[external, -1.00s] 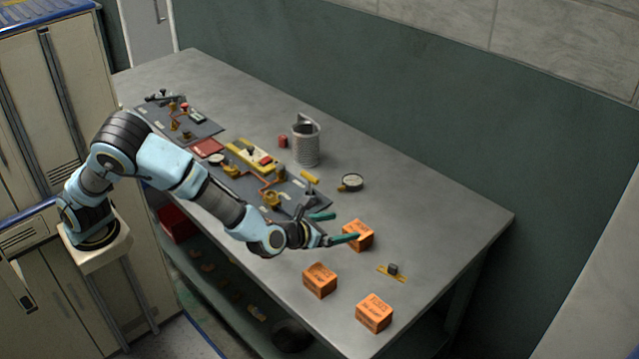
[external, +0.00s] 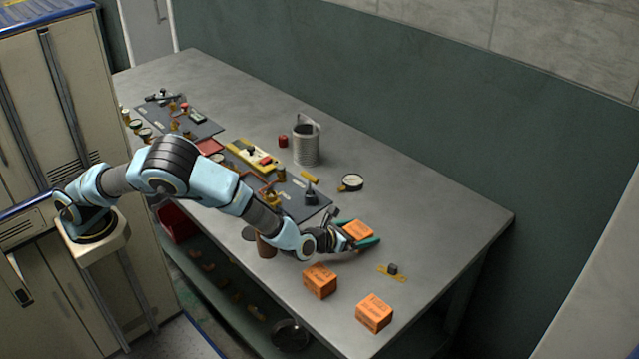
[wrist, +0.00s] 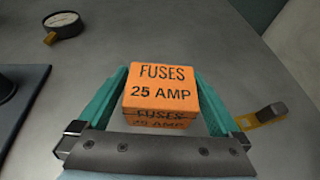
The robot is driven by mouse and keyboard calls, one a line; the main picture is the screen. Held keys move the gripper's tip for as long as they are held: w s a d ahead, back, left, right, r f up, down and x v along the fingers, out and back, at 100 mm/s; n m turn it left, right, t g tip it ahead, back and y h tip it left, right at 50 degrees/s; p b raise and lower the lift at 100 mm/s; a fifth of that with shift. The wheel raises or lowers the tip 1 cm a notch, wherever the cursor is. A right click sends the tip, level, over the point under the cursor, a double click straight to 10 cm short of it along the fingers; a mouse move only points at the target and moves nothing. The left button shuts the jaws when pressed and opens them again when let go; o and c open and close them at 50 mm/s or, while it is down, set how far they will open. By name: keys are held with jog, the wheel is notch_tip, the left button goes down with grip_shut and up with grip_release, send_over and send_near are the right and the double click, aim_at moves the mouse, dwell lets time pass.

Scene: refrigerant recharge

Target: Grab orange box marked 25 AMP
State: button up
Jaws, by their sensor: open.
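The orange box marked "FUSES 25 AMP" (wrist: 160,88) sits on the table in the wrist view, between the two green fingers of my gripper (wrist: 162,100). The fingers are open, one on each side of the box, with a small gap showing at the right. In the external view the same box (external: 358,231) is the farthest back of three orange boxes, and my gripper (external: 357,235) is around it at table height. Part of its lower side is hidden by the near finger.
Two other orange boxes, one nearer (external: 319,280) and one at the front right (external: 374,313), stand on the table. A small yellow-and-dark part (external: 392,271) lies to the right. A round gauge (external: 351,182) lies behind. The table's right rear is clear.

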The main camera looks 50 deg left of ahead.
jog(key=shift+x, duration=0.95)
jog(key=c, duration=1.1)
jog(key=shift+c, duration=0.3)
jog(key=shift+r, duration=0.15)
